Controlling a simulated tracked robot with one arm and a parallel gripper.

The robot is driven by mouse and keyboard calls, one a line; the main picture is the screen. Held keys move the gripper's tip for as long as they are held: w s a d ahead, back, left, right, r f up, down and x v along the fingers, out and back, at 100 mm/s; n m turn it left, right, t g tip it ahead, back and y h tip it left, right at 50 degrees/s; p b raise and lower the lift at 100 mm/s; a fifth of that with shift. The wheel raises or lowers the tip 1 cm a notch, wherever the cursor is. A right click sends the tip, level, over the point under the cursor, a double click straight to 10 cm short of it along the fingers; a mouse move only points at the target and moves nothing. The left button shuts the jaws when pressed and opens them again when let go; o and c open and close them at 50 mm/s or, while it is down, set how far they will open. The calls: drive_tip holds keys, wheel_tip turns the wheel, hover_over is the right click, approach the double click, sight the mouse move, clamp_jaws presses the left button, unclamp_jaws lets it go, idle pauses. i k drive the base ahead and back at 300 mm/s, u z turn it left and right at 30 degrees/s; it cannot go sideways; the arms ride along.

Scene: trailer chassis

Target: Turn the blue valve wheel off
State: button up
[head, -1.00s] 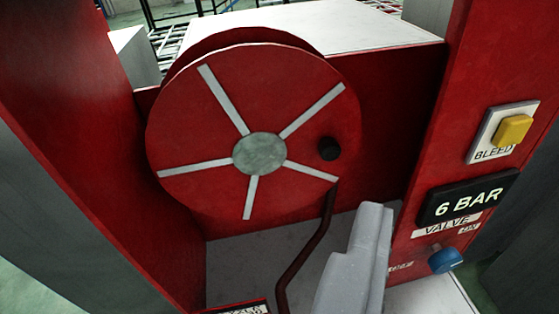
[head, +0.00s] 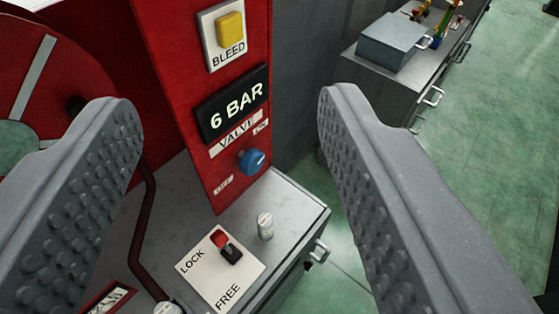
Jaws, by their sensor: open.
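The blue valve wheel (head: 252,162) is a small round knob low on the red panel (head: 190,75). An OFF label (head: 223,185) is at its lower left and an ON label (head: 261,126) at its upper right, under the word VALVE. I cannot tell which label the knob points to. My gripper (head: 228,105) is open and empty, its two grey studded fingers on either side of the panel in the picture. The knob appears between the fingers, farther from the camera and apart from both.
A 6 BAR display (head: 233,104) and a yellow BLEED button (head: 231,27) are above the knob. A red-and-black LOCK/FREE switch (head: 228,247) and a small pale cylinder (head: 265,226) are below. The red reel (head: 60,50) is at left; a grey cabinet (head: 385,90) stands behind.

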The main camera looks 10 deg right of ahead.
sight(250, 162)
drive_tip(key=u, duration=0.05)
drive_tip(key=k, duration=0.5)
drive_tip(key=z, duration=0.85)
drive_tip(key=i, duration=0.8)
drive_tip(key=u, duration=0.05)
